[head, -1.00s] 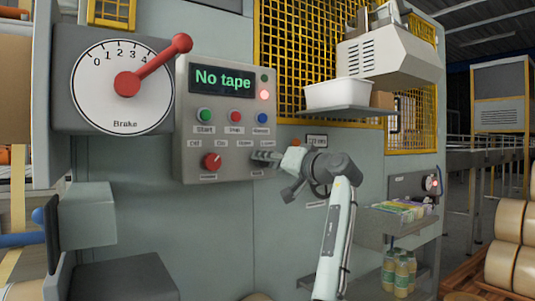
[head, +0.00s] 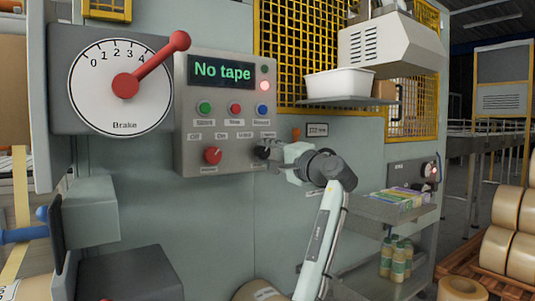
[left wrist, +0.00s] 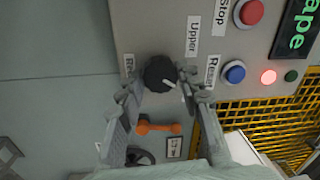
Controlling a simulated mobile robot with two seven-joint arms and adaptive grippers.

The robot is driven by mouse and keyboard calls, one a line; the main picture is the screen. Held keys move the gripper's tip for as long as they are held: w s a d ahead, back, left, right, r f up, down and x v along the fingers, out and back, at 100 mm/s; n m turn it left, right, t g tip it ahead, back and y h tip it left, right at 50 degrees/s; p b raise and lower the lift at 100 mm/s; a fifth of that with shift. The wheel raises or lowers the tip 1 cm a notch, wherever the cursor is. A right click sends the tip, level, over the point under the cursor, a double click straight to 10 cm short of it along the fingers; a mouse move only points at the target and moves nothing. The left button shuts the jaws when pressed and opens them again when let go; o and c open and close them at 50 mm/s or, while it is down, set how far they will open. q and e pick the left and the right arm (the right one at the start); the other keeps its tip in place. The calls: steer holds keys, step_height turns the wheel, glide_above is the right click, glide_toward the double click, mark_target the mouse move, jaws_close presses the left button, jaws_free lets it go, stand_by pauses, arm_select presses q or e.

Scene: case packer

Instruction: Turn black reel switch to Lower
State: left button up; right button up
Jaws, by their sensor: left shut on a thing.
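The black reel switch (head: 262,151) is a round knob at the lower right of the grey control panel (head: 222,170). In the left wrist view the black switch (left wrist: 158,73) shows a short light mark on its face. My right gripper is not in view.
A red knob (head: 212,155) sits left of the switch. Green (head: 204,108), red (head: 235,109) and blue (head: 262,110) buttons are above. The display (head: 221,72) reads "No tape". A brake dial (head: 122,85) with a red lever stands left. A shelf (head: 345,101) juts out at right.

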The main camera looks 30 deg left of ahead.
arm_select(q)
steer(key=shift+m, duration=0.6)
steer(key=o, duration=1.2)
steer(key=shift+c, duration=0.2)
steer(key=v, duration=1.2)
steer(key=shift+s, duration=0.1)
